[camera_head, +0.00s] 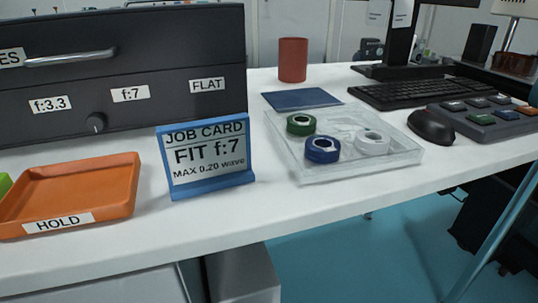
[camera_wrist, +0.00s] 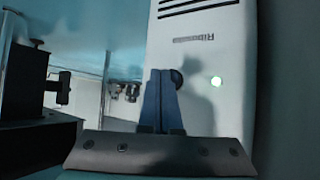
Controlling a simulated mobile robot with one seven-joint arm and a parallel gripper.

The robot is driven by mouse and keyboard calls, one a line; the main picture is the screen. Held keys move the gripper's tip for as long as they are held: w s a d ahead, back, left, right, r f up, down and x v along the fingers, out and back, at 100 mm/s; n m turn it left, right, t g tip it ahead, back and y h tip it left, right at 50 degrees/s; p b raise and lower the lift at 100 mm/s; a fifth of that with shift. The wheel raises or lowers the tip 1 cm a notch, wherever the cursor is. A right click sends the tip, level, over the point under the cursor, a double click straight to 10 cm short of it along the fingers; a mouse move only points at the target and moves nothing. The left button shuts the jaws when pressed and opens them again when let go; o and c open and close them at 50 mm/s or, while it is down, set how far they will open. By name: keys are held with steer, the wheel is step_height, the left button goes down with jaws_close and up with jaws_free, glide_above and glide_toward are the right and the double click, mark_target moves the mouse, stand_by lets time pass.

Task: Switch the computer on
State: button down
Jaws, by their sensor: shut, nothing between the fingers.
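The computer case (camera_wrist: 205,115) fills the middle right of the wrist view as a pale grey panel with dark slots and a small maker's label at the top. The head view does not show my gripper.
On the white table in the head view stand a monitor (camera_head: 398,45), a keyboard (camera_head: 412,93), a mouse (camera_head: 431,126), a clear tray (camera_head: 400,165) with rings, a job card (camera_head: 207,155) and an orange tray (camera_head: 75,190). Teal floor (camera_head: 345,255) shows below the table.

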steer(key=shift+s, duration=0.1)
steer(key=shift+s+d+p, duration=0.3)
steer(key=shift+s, duration=0.6)
steer(key=shift+s+d+p, duration=0.25)
steer(key=shift+s+d, duration=0.1)
steer(key=shift+s, duration=0.6)
steer(key=shift+s+d+p, duration=0.3)
steer(key=shift+s, duration=0.6)
